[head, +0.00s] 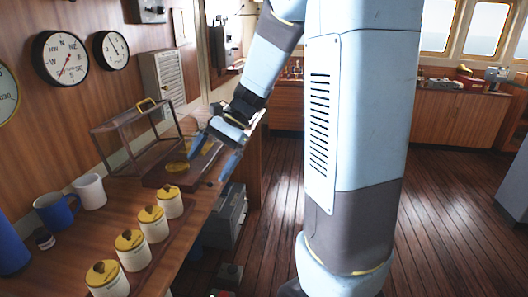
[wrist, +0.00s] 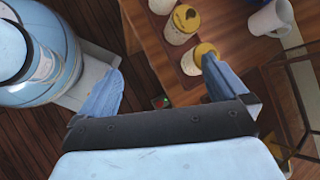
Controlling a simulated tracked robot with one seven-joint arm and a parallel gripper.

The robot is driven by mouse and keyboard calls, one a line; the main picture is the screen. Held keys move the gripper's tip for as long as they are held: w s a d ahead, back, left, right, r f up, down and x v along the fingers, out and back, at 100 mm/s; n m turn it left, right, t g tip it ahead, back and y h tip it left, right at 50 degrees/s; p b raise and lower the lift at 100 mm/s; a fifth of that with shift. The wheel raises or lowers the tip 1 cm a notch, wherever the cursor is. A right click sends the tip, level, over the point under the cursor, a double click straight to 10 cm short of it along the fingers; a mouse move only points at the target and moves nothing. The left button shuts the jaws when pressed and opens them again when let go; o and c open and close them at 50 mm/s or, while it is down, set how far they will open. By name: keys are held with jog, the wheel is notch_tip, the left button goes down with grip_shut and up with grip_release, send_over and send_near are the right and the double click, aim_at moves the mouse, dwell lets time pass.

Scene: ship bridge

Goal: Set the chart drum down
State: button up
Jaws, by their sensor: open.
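Several white cylinders with yellow tops and dark knobs, which look like chart drums (head: 132,252), stand upright in a row on a wooden strip on the left counter. Some show in the wrist view (wrist: 180,28). I cannot tell which is the task's drum. A wooden instrument base with brass-coloured parts (head: 160,180) lies farther along the counter, partly hidden by my gripper. My gripper (head: 208,168) is over the counter's edge beside this base. In the wrist view its fingers (wrist: 162,68) are apart with nothing held, and one fingertip overlaps the nearest cylinder in the picture.
A clear case with a brass handle (head: 135,125) stands behind the base, near the wall. A white mug (head: 90,191) and a blue mug (head: 55,211) stand left of the cylinders. Grey boxes (head: 228,215) are below the counter edge. The wooden floor (head: 450,190) at right is clear.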

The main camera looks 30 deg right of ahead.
jog(key=s+d+r+n+t+h, duration=0.3)
jog(key=s+r+n+h, duration=0.1)
jog(key=s, duration=0.4)
jog(key=s+d+r+n+t+h, duration=0.4)
jog(key=s+n, duration=0.2)
jog(key=s, duration=0.2)
jog(key=shift+s+r, duration=0.15)
jog(key=shift+r, duration=0.05)
jog(key=shift+c, duration=0.2)
